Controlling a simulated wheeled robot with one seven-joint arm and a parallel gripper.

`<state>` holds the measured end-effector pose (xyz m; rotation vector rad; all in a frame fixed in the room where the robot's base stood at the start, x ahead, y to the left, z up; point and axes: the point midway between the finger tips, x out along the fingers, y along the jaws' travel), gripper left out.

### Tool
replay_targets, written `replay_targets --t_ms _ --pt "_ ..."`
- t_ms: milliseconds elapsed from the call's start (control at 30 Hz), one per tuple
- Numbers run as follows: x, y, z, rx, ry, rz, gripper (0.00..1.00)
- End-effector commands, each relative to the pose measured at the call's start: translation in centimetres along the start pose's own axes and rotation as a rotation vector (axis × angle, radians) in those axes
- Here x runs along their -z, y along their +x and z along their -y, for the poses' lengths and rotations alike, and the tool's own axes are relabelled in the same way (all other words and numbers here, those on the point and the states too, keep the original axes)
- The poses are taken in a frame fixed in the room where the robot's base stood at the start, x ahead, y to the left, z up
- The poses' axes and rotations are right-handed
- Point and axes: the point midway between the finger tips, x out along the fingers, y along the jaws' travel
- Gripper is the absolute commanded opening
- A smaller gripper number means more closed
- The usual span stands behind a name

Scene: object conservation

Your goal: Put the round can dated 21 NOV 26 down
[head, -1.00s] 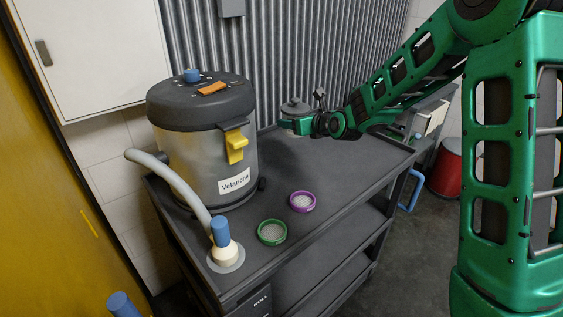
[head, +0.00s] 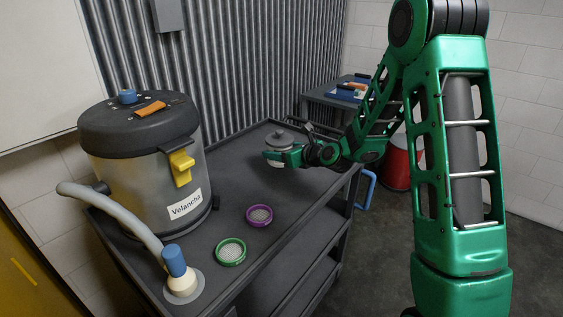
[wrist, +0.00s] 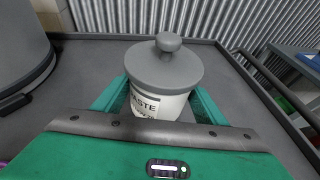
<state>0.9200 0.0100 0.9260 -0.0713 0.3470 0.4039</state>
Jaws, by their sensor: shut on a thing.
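My gripper (head: 284,156) is shut on a round can (head: 279,139) with a grey knobbed lid, over the far right part of the dark cart top (head: 235,147). In the wrist view the white can (wrist: 160,103) stands upright between the green fingers. Its label shows "ASTE"; the smaller line below is partly hidden by my gripper, and I cannot read a date. I cannot tell whether the can's bottom touches the cart top.
A large vacuum-like drum (head: 145,165) labelled "Velancha" stands on the left of the cart, with a hose and a blue-capped nozzle (head: 175,262). A purple-rimmed dish (head: 259,216) and a green-rimmed dish (head: 230,251) lie near the front edge. A corrugated wall (head: 240,70) stands behind.

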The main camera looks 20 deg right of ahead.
Motion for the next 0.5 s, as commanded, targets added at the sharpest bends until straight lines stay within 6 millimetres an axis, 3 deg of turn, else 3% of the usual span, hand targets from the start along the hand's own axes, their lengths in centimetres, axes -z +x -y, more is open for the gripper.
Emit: replay_targets --t_ms 333,500 --pt "3.2 1.2 0.0 0.000 0.002 0.000 0.17" --pt "3.5 1.3 0.0 0.001 0.001 0.003 0.17"
